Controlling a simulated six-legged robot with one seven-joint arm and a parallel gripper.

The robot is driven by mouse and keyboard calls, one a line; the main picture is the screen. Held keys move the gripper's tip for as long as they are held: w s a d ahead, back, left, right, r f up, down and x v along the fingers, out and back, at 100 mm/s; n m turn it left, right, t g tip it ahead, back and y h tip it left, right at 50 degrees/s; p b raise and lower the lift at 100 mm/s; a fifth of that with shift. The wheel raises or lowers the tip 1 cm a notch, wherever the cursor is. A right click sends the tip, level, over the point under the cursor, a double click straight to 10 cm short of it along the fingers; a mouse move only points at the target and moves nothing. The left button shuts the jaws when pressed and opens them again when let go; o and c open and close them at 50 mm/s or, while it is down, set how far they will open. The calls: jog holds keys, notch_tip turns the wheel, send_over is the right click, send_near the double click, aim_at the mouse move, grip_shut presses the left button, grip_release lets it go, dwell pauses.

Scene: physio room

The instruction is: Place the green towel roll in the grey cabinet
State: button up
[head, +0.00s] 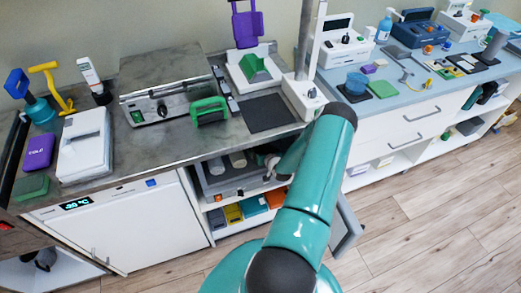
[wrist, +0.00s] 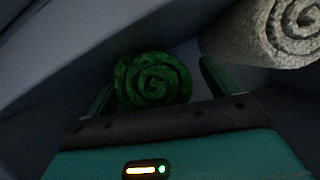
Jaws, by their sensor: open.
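The green towel roll (wrist: 153,82) shows its spiral end in the wrist view. It lies between the two fingers of my gripper (wrist: 158,72), which is open, with a gap at the right finger. Dark grey walls surround it. In the head view my arm reaches into the grey cabinet (head: 228,188) under the counter, and my gripper is mostly hidden there. The green roll cannot be made out in the head view. The cabinet's door (head: 347,230) stands open to the right of my arm.
A pale towel roll (wrist: 268,35) lies close at upper right in the wrist view. Pale rolls (head: 216,166) show inside the cabinet in the head view. Coloured boxes (head: 252,206) sit on the shelf below. The counter (head: 225,140) overhangs the cabinet.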

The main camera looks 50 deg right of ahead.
jog(key=shift+r, duration=0.1)
jog(key=shift+s+r, duration=0.1)
jog(key=shift+s, duration=0.05)
jog(key=v, duration=1.1)
jog(key=shift+s+a+r, duration=0.2)
jog(key=shift+s, duration=0.1)
jog(key=shift+w+r, duration=0.1)
